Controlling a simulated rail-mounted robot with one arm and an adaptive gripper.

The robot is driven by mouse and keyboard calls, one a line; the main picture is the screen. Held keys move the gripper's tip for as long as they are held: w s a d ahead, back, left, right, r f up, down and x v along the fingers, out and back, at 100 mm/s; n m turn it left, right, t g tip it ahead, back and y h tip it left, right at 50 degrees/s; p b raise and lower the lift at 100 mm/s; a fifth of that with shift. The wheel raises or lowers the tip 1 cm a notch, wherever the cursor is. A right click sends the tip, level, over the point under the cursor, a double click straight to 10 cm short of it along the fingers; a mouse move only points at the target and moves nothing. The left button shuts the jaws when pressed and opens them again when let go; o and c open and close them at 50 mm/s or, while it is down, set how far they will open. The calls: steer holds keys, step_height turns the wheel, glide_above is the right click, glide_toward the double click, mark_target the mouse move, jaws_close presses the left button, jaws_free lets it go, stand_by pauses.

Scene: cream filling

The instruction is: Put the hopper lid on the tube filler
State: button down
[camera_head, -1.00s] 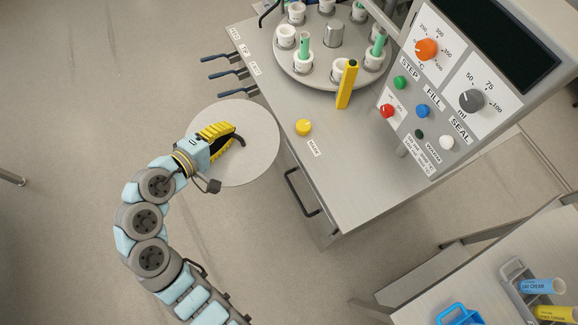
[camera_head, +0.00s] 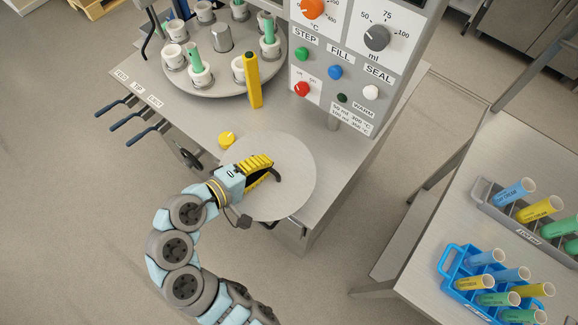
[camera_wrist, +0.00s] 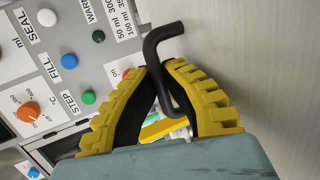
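The hopper lid (camera_head: 298,188) is a flat, round, light grey disc with a black bent handle (camera_head: 276,174). My gripper (camera_head: 264,171), with yellow and black fingers, is closed around that handle and holds the lid. In the wrist view the handle (camera_wrist: 165,42) passes between the fingertips (camera_wrist: 160,82), and a pale surface, probably the lid, fills the right side. The tube filler (camera_head: 345,75) has a control panel with knobs and buttons. In the head view the lid overlaps the front part of the machine's table. Its height above the table is hard to tell. The hopper is not in view.
A turntable (camera_head: 180,82) with white holders and green tubes stands on the table, beside a yellow upright piece (camera_head: 254,82). A second table (camera_head: 420,285) at right holds a blue rack (camera_head: 452,262) and a grey rack (camera_head: 485,196) of tubes.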

mark_target(256, 186)
steer(key=w+d+f, duration=0.1)
steer(key=d+f, duration=0.1)
steer(key=w+d+f+b, duration=0.1)
steer(key=w+f, duration=0.1)
steer(key=w+d+f, duration=0.2)
steer(key=f, duration=0.1)
steer(key=shift+d, duration=0.35)
step_height(256, 186, down, 3)
steer(key=shift+f+b, duration=0.15)
steer(key=shift+b, duration=0.3)
steer(key=c, duration=1.2)
jaws_free()
steer(key=shift+c, duration=0.2)
steer(key=shift+p+v, duration=0.75)
steer(key=shift+v, duration=5.3)
